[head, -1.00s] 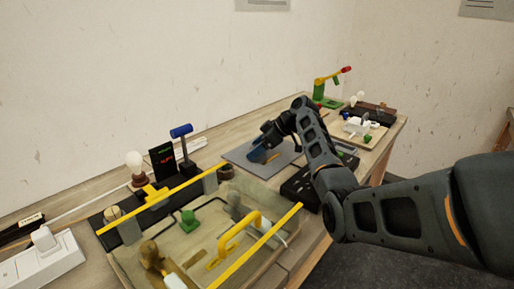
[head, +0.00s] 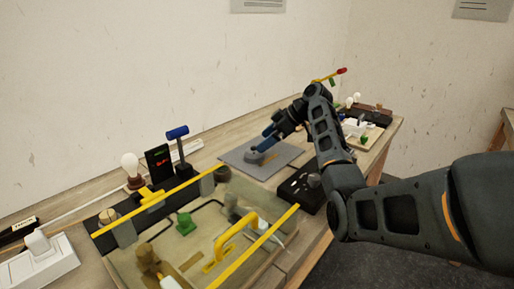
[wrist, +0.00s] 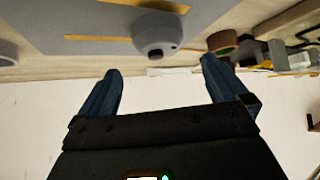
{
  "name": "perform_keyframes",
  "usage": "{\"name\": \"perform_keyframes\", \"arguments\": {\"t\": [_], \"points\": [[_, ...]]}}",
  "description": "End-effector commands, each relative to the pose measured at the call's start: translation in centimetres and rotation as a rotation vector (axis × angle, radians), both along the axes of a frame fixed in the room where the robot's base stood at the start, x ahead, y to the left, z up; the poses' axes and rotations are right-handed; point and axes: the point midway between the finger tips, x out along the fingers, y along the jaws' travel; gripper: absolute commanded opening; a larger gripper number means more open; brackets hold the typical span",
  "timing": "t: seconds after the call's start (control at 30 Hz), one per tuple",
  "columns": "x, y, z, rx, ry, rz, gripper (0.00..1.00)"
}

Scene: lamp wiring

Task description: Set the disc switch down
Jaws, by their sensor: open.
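The disc switch, a grey round puck, rests on the grey mat (head: 285,160) near the back of the bench. In the head view the disc switch (head: 253,157) is just below and left of my fingers. In the wrist view the disc switch (wrist: 156,36) lies beyond the fingertips, with a small dark slot on its side. My gripper (wrist: 160,66) is open with nothing between its blue fingers. In the head view my gripper (head: 267,141) is beside the disc switch; I cannot tell whether a finger touches it.
Left of the mat stand a blue-topped post (head: 178,133), a bulb (head: 130,163) in a brown holder and a black display (head: 158,163). In front is a tray with yellow rails (head: 255,250). A black box (head: 300,190) sits right of the tray. Yellow strips (wrist: 97,38) mark the mat.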

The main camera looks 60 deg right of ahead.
Motion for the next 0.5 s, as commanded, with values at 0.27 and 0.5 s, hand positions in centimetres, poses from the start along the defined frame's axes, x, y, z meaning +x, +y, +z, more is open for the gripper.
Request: {"name": "perform_keyframes", "arguments": {"t": [0.27, 0.5], "points": [[-3.1, -1.0, 3.2, 0.0, -0.002, -0.001, 1.0], [-3.9, -1.2, 4.0, 0.0, -0.001, 0.0, 1.0]]}}
